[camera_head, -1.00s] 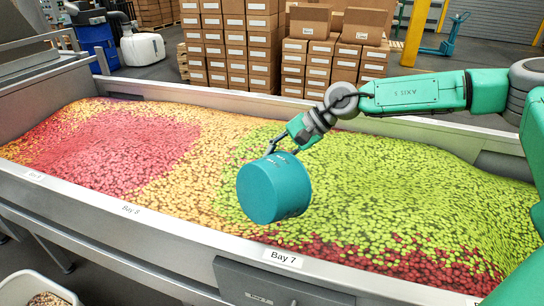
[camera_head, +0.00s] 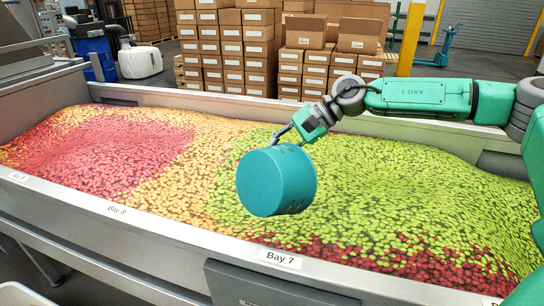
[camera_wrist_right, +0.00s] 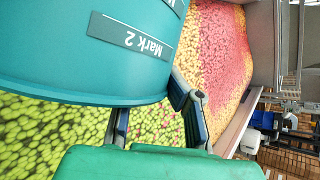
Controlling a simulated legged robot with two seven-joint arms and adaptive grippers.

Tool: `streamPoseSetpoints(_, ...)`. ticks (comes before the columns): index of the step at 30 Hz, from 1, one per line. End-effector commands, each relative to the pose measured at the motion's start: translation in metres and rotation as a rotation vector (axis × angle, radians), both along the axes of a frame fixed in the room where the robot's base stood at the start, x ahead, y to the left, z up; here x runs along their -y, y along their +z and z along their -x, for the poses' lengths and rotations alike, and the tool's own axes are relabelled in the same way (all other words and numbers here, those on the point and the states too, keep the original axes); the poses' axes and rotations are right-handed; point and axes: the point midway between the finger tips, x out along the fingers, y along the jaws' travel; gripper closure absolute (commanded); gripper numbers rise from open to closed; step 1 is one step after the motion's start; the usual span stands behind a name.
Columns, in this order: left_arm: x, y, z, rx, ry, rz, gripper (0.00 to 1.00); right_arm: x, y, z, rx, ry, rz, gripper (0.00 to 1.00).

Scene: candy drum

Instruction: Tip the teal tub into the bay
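The teal tub (camera_head: 270,182) hangs tilted over the green candy, with its flat round face toward the lower left. In the right wrist view the teal tub (camera_wrist_right: 80,60) fills the upper left and carries a "Mark 2" label. My right gripper (camera_head: 290,140) reaches in from the right and is shut on the tub at its upper edge. The fingers (camera_wrist_right: 150,115) show beside the tub wall in the wrist view. The bay (camera_head: 165,237) is a long metal trough of red, orange and green candy, labelled "Bay 7" and "Bay 8". The tub's opening is hidden. My left gripper is not in view.
The trough's metal front rim (camera_head: 190,235) runs below the tub and its back wall (camera_head: 240,106) behind it. Stacked cardboard boxes (camera_head: 230,50), a yellow post (camera_head: 411,40) and a blue pallet jack (camera_head: 445,45) stand beyond. Space above the candy is open.

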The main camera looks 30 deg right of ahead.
Motion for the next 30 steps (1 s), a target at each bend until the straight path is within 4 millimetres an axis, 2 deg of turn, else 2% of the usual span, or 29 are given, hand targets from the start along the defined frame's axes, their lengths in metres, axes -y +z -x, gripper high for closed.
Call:
streamPoseSetpoints(16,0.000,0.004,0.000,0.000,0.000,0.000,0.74,-0.005,0.003,0.000,0.002,0.001,0.010,1.00)
streamPoseSetpoints(21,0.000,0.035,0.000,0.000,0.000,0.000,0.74,-0.018,0.017,0.004,0.026,0.012,0.110,1.00)
streamPoseSetpoints(30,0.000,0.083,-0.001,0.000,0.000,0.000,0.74,-0.045,0.028,0.010,0.077,0.023,0.330,1.00)
